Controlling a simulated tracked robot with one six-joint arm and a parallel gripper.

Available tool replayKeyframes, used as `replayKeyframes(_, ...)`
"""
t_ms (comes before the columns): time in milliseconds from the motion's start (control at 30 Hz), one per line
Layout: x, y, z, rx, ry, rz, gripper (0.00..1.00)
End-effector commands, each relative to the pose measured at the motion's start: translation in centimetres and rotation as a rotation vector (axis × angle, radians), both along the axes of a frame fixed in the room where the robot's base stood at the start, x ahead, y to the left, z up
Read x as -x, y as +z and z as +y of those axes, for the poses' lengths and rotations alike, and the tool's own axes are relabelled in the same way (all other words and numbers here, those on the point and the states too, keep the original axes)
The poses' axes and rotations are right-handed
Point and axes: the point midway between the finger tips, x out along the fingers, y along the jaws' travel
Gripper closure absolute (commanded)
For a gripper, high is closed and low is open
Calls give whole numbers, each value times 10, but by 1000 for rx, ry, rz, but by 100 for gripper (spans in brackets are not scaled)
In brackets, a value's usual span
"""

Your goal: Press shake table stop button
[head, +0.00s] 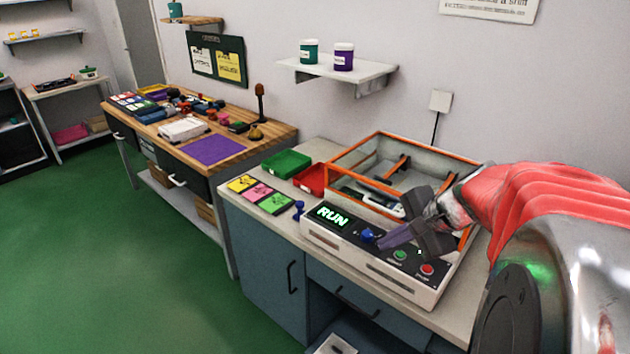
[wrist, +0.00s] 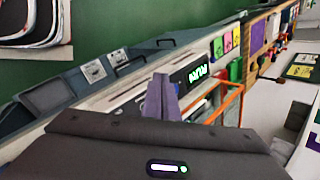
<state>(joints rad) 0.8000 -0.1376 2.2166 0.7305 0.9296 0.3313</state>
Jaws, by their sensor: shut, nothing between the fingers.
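The shake table's control box (head: 385,285) is white with a dark panel and stands on the bench. Its display (head: 333,216) reads RUN in green, and it also shows in the wrist view (wrist: 198,73). On the panel are a blue knob (head: 367,235), a green button (head: 400,255) and, at the right end, a red button (head: 427,269). The small labels are unreadable. My gripper (head: 383,242) is shut and empty, its purple-grey fingertips by the blue knob, left of both buttons. I cannot tell whether it touches. The fingers show in the wrist view (wrist: 161,95), where the buttons are hidden.
An orange-framed clear enclosure (head: 350,144) stands behind the panel. Green (head: 286,162) and red (head: 311,179) trays and coloured cards (head: 258,194) lie to its left. A wooden workbench (head: 262,142) with clutter is farther left. The green floor (head: 120,260) is clear.

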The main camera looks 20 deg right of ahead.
Motion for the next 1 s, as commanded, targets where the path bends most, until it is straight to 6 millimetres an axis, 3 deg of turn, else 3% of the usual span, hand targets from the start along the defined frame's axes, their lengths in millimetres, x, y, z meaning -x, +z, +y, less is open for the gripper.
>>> replayKeyframes(33,0,-4,-21,-46,-76,-5,100)
replayKeyframes(200,2,-13,-84,-192,-316,-41,100)
replayKeyframes(400,10,-21,-137,-308,-507,-83,100)
replayKeyframes(567,13,-23,-149,-335,-552,-94,100)
replayKeyframes(1000,13,-27,-148,-335,-549,-94,100)
